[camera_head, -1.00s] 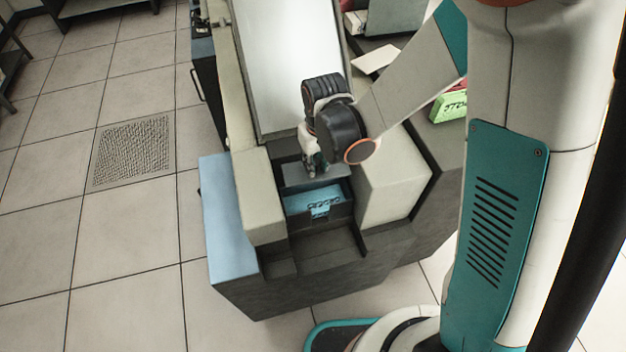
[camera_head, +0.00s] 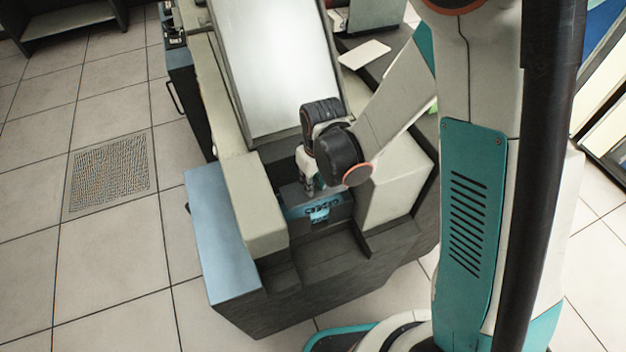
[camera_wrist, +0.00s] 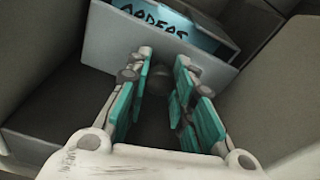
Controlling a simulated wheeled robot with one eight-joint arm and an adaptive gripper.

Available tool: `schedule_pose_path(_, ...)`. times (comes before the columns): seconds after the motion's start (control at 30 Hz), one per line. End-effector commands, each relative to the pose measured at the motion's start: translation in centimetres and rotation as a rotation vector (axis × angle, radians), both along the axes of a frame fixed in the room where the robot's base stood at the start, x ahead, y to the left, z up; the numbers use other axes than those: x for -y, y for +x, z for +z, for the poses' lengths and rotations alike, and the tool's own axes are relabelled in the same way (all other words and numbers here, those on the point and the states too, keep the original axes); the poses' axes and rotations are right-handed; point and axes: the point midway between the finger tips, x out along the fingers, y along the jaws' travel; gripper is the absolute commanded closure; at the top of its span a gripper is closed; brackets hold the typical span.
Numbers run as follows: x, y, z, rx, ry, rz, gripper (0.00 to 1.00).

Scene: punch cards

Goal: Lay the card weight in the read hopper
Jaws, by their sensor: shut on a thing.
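The card weight (camera_wrist: 108,48) is a grey plate with a dark knob between my fingers. In the head view the card weight (camera_head: 291,194) is partly hidden by my wrist. My gripper (camera_wrist: 165,75) is shut on its knob; it also shows in the head view (camera_head: 312,186). The read hopper (camera_head: 343,213) is a dark recess in the machine. It holds blue cards (camera_head: 319,210) with dark lettering, also seen in the wrist view (camera_wrist: 180,28). The weight is over the rear of the cards and looks tilted; I cannot tell whether it touches them.
Pale machine blocks stand left (camera_head: 255,205) and right (camera_head: 397,190) of the hopper. A sloping white panel (camera_head: 272,65) rises behind it. A dark step (camera_head: 325,262) lies in front. A loose cream card (camera_head: 364,54) lies on the surface at the back right.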

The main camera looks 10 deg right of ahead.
Motion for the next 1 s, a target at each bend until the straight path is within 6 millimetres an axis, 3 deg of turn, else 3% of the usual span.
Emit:
schedule_pose_path(0.27,0.0,0.0,-0.5,0.0,0.0,-0.001,1.0)
schedule_pose_path(0.7,0.0,0.0,-2.8,0.001,0.001,-0.004,1.0)
schedule_pose_path(1.0,0.0,0.0,-3.0,0.001,0.001,-0.005,1.0)
